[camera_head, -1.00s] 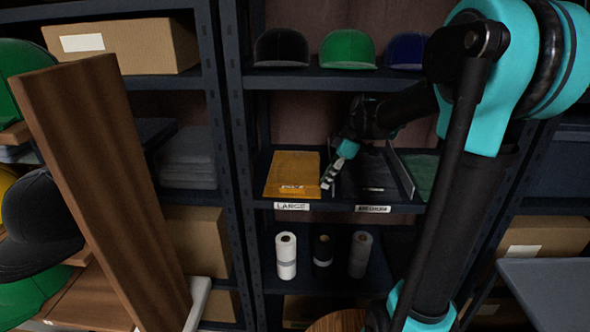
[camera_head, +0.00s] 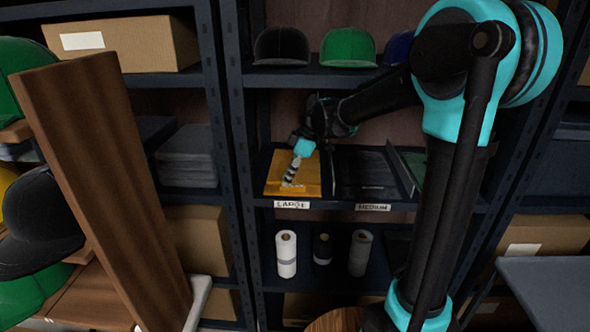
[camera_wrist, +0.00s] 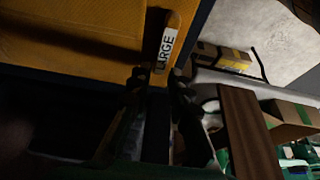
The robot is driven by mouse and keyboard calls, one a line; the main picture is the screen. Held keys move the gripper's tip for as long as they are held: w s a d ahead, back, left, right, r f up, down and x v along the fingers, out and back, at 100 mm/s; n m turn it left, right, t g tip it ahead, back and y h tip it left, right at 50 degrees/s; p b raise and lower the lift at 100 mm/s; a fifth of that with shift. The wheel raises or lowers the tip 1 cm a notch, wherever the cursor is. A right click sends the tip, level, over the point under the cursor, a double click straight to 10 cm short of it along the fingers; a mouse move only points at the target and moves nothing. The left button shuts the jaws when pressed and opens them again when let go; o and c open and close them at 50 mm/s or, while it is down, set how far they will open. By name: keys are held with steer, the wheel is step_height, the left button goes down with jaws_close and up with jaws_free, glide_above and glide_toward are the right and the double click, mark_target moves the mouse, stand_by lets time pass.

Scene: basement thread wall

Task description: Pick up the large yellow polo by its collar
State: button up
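The large yellow polo (camera_head: 312,171) lies folded in the left part of the middle shelf, above a "LARGE" label (camera_head: 292,204). In the wrist view the yellow cloth (camera_wrist: 70,30) fills the upper left. A yellow strip with a white "LARGE" tag (camera_wrist: 166,46) lies at its edge, just beyond the fingertips. My gripper (camera_head: 289,183) is over the front part of the polo, pointing down. Contact with the cloth cannot be told.
A divided section with dark folded cloth (camera_head: 362,172) is right of the polo, labelled "MEDIUM" (camera_head: 373,207). Caps (camera_head: 348,48) sit on the shelf above, limiting height. Rolls (camera_head: 286,254) stand below. A leaning wooden board (camera_head: 105,190) is at the left.

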steer(key=shift+x, duration=1.25)
steer(key=shift+d, duration=0.15)
steer(key=shift+c, duration=0.3)
jaws_close()
steer(key=shift+r, duration=0.1)
